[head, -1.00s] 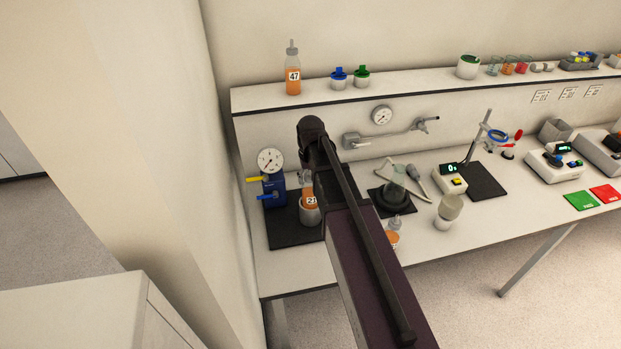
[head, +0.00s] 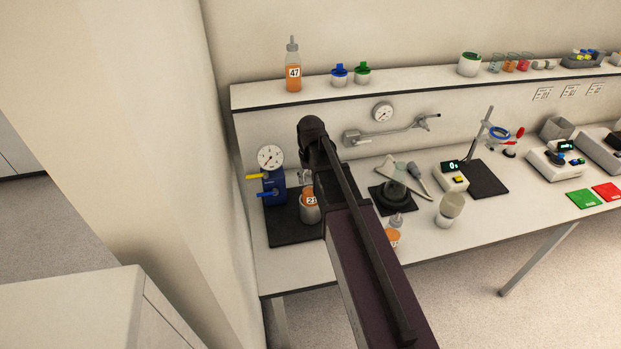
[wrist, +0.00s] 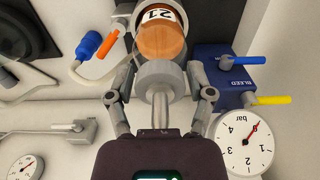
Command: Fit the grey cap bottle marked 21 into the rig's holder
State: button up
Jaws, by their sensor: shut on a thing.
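The bottle marked 21 (head: 311,200) holds orange liquid and stands upright in the grey cup-shaped holder (head: 310,215) of the rig. The rig has a blue block (head: 273,187) and a round gauge (head: 270,157). In the wrist view the bottle (wrist: 160,40) shows its label and grey cap (wrist: 160,82). My gripper (wrist: 160,75) is shut on the cap, a finger on each side. In the head view my arm hides most of the gripper. The bottle's base is hidden, so I cannot tell whether it rests on the holder's floor.
A bottle marked 47 (head: 293,68) stands on the upper shelf beside blue-capped (head: 339,75) and green-capped (head: 363,73) jars. Another orange bottle (head: 393,237) is partly behind my arm. The rig's yellow lever (wrist: 272,100) and blue lever (wrist: 242,60) are close to my gripper.

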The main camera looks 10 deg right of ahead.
jog(key=shift+f+b, duration=1.7)
jog(key=shift+f, duration=0.1)
dwell(0.5)
dwell(0.5)
jog(key=o, duration=1.3)
jog(key=shift+r, duration=0.25)
notch_tip(320, 180, up, 11)
jog(key=p, duration=1.1)
jog(key=shift+r+p, duration=0.1)
jog(key=shift+p, duration=0.2)
jog(key=s+f+b, duration=1.5)
jog(key=s, duration=0.1)
